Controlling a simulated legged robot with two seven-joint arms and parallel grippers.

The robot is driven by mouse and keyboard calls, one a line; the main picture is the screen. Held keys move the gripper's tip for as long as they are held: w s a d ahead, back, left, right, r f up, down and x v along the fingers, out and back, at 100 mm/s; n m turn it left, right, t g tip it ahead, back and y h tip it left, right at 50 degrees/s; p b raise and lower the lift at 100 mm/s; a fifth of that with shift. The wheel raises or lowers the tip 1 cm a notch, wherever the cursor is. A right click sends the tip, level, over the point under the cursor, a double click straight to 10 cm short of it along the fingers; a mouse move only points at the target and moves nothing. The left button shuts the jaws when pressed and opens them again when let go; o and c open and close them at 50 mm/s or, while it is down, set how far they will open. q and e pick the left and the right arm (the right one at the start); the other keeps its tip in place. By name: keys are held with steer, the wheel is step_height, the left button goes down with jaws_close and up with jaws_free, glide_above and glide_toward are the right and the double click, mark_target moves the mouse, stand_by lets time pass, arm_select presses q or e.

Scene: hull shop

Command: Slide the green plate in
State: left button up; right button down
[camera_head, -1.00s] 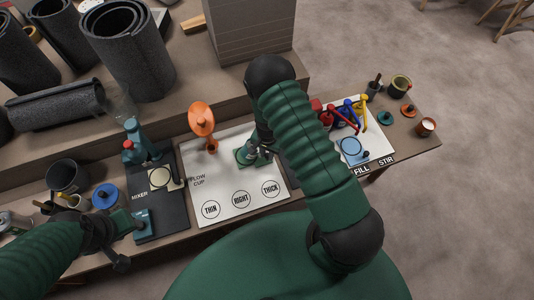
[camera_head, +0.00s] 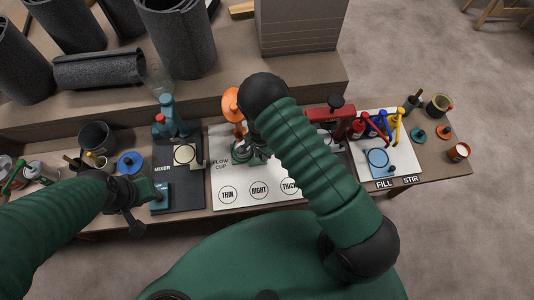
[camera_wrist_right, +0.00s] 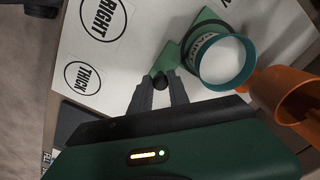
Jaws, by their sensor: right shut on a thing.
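The green plate (camera_wrist_right: 172,58) lies on the white flow cup board with a teal-rimmed cup (camera_wrist_right: 225,62) standing on it. In the head view the green plate (camera_head: 238,158) is partly hidden by my right arm, close to the foot of the orange flow cup (camera_head: 232,104). The orange cup (camera_wrist_right: 285,98) also shows at the right of the wrist view, beside the teal-rimmed cup.
The dark mixer base (camera_head: 180,188) is left of the white board (camera_head: 240,200), whose front has THIN, RIGHT and THICK circles. A red device (camera_head: 331,114) and the fill-and-stir board (camera_head: 400,170) are to the right. Grey rolls (camera_head: 180,40) stand behind on a raised shelf.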

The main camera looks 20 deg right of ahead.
steer(key=shift+a, duration=0.1)
steer(key=c, duration=1.6)
jaws_free()
steer(key=shift+c, duration=0.2)
steer(key=o, duration=0.4)
steer(key=shift+w+f, duration=0.1)
steer(key=shift+w, duration=0.15)
steer(key=shift+s, duration=0.1)
step_height(320, 180, up, 17)
steer(key=shift+a+f+p, duration=0.1)
steer(key=shift+p, duration=0.35)
